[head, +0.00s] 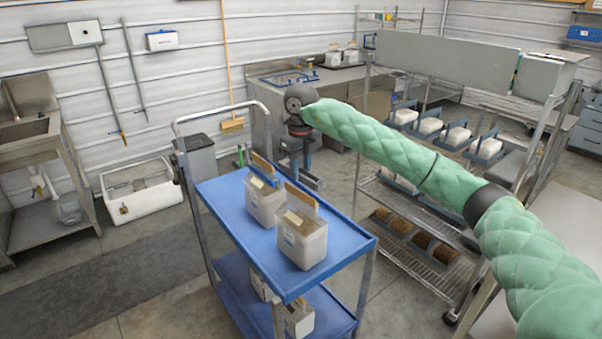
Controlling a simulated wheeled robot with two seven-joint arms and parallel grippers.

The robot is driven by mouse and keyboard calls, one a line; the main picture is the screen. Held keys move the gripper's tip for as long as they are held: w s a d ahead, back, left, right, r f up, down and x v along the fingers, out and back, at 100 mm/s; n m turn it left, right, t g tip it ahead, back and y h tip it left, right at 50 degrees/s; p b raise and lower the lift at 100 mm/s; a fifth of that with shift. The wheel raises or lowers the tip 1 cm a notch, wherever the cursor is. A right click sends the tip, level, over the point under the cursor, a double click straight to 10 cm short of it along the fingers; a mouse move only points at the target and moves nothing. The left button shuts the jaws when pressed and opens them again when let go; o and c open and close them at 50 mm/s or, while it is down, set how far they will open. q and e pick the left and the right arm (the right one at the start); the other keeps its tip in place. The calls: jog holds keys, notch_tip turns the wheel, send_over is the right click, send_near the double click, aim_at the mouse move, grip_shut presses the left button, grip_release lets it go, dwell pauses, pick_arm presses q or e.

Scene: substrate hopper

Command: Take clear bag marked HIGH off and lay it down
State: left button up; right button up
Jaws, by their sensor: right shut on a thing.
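Two clear bags with pale contents and tan top strips stand upright on the cart's blue top shelf (347,248). The front bag (303,243) is nearer me, and the rear bag (262,206) stands behind it to the left. Both have small labels, too small to read, so I cannot tell which is marked HIGH. My right gripper (306,180) points down at the far side of the front bag's top strip. It is shut and appears to hold that strip; the contact is partly hidden. My left gripper is out of view.
More bags are on the cart's lower shelf (345,319). A wire rack (452,277) with several white bags in blue holders and brown blocks stands at the right. A white tub (152,205) and a dark mat lie on the floor at left.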

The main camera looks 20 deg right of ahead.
jog(key=shift+r+p, duration=0.5)
jog(key=shift+r, duration=2.25)
jog(key=shift+f, duration=0.1)
